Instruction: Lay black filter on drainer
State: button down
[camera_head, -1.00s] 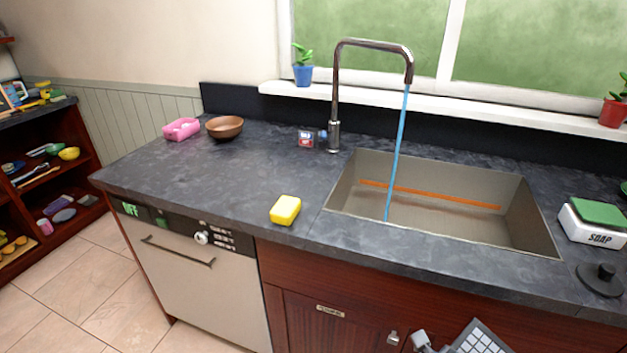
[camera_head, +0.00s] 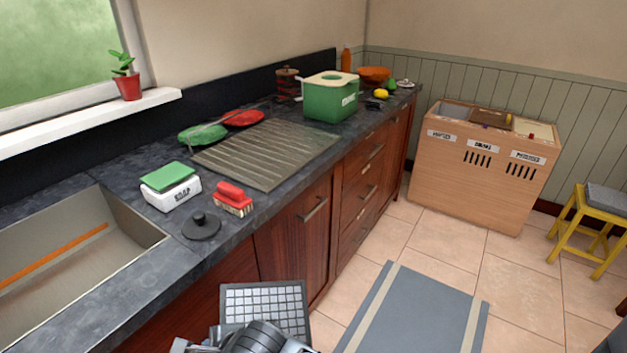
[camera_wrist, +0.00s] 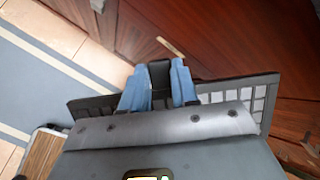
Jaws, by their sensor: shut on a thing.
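My gripper (camera_wrist: 158,88) is shut on the black filter, a flat dark panel with a grid of light squares. The filter (camera_head: 264,304) shows at the bottom of the head view, held in front of the counter and below its top. In the wrist view the filter (camera_wrist: 225,95) sticks out on both sides of the blue-grey fingers. The drainer (camera_head: 268,152) is a ribbed grey-brown surface on the counter right of the sink, ahead of the filter. It looks bare in its middle.
A soap box with a green sponge (camera_head: 170,184), a red brush (camera_head: 233,199) and a black plug (camera_head: 201,226) lie between sink (camera_head: 144,236) and drainer. A green tub (camera_head: 331,97) stands behind the drainer. Red and green items (camera_head: 203,134) lie along its left edge.

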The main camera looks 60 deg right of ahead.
aim_at(272, 145)
jog(key=i+j+z, duration=0.2)
jog(key=z, duration=0.3)
jog(key=i+j+z, duration=0.1)
jog(key=j+z, duration=0.35)
